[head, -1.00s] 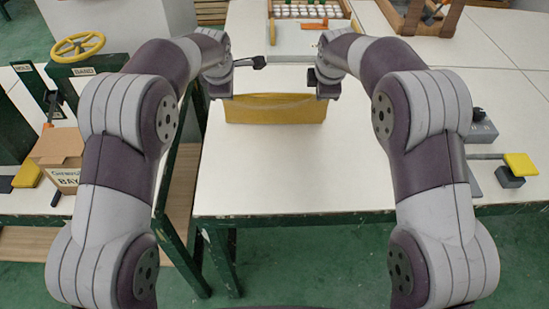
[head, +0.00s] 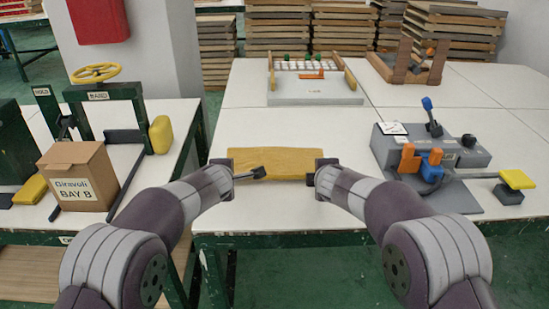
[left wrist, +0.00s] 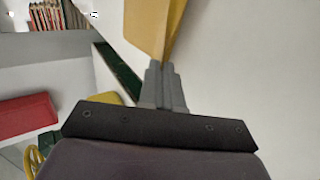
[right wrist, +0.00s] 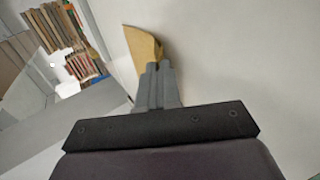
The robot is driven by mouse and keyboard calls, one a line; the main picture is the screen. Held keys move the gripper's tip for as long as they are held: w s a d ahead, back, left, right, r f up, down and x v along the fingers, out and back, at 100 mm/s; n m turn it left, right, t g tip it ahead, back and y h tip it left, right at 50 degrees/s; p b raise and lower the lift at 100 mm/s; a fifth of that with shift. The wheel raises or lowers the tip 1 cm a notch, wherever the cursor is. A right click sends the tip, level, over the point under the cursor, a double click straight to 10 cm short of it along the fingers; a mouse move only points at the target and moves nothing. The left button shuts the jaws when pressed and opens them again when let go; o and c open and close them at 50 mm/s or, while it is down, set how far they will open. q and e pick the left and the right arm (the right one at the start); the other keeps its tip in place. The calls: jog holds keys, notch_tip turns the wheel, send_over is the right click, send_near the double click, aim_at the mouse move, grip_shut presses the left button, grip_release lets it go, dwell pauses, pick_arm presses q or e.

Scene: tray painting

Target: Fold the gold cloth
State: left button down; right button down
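The gold cloth (head: 275,163) is a wide, shallow yellow band above the near part of the white table. My left gripper (head: 226,165) is at its left end and my right gripper (head: 321,166) at its right end. In the left wrist view, closed fingers (left wrist: 164,85) pinch the lower end of the cloth (left wrist: 155,25). In the right wrist view, closed fingers (right wrist: 157,85) meet the cloth's edge (right wrist: 143,48). I cannot tell whether the cloth's lower edge touches the table.
A grey control box (head: 440,150) with orange and blue parts stands on the right. A grey tray (head: 315,95) with wooden sides lies behind the cloth. A cardboard box (head: 76,175) and a green press with a yellow wheel (head: 95,72) are left. The tabletop (head: 275,125) behind the cloth is clear.

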pick_arm(q)
jog(key=c, duration=1)
grip_release()
pick_arm(e)
jog(key=c, duration=1)
grip_release()
pick_arm(q)
jog(key=r, duration=0.2)
jog(key=shift+s+r, duration=0.35)
jog(key=shift+s, duration=0.05)
pick_arm(e)
jog(key=shift+s+r, duration=0.2)
jog(key=shift+r, duration=0.45)
jog(key=shift+s+r, duration=0.2)
jog(key=shift+r, duration=0.4)
pick_arm(q)
jog(key=s+r, duration=0.5)
jog(key=r, duration=0.1)
jog(key=shift+r, duration=0.15)
pick_arm(e)
jog(key=s+r, duration=0.5)
jog(key=r, duration=0.1)
jog(key=shift+r, duration=0.2)
pick_arm(q)
jog(key=shift+s, duration=0.1)
pick_arm(e)
jog(key=shift+s, duration=0.1)
